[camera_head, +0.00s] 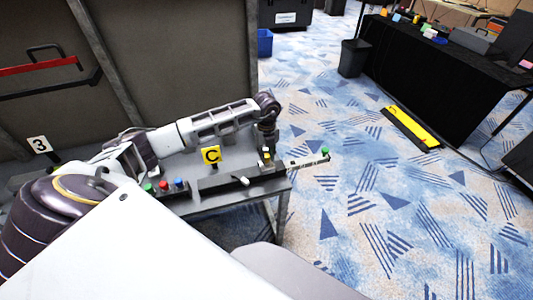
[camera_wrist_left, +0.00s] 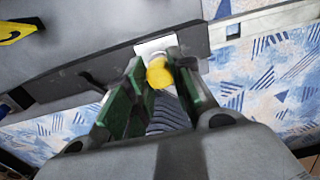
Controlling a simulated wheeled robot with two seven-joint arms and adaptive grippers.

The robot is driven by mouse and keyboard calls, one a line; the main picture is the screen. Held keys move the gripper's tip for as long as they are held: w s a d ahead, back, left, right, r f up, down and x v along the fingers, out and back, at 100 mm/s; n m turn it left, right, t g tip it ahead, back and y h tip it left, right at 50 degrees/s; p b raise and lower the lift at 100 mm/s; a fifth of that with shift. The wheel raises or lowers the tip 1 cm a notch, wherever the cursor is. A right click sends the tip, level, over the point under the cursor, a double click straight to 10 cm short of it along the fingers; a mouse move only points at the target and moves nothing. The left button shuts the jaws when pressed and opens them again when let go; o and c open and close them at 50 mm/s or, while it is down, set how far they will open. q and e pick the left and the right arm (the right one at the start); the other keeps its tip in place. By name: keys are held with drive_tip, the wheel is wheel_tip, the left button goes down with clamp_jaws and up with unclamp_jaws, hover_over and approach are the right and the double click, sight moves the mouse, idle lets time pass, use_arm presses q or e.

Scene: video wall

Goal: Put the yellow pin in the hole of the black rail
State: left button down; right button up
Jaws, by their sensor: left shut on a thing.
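The yellow pin (camera_wrist_left: 159,73) is between the green-lined fingers of my left gripper (camera_wrist_left: 152,82) in the left wrist view, with its rounded yellow end showing. In the head view my left gripper (camera_head: 267,158) points down over the right part of the black rail (camera_head: 225,183), and a small bit of yellow shows at its fingertips. The rail also crosses the left wrist view as a dark bar (camera_wrist_left: 65,85), with a white square patch (camera_wrist_left: 157,44) just beyond the pin. The hole and the pin's lower end are hidden, so I cannot tell whether they meet. My right gripper is out of view.
The rail lies on a grey table (camera_head: 210,203). A yellow C sign (camera_head: 211,155) stands behind it. Green, red (camera_head: 163,186) and blue knobs are at its left. A thin bar with a green knob (camera_head: 325,152) juts past the table's right edge. Open carpet lies beyond.

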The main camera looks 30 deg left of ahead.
use_arm(q)
drive_tip(key=shift+f, duration=0.45)
idle(0.3)
drive_tip(key=c, duration=0.7)
unclamp_jaws()
drive_tip(key=shift+r, duration=0.2)
drive_tip(key=shift+r+p, duration=2)
drive_tip(key=shift+r, duration=1.35)
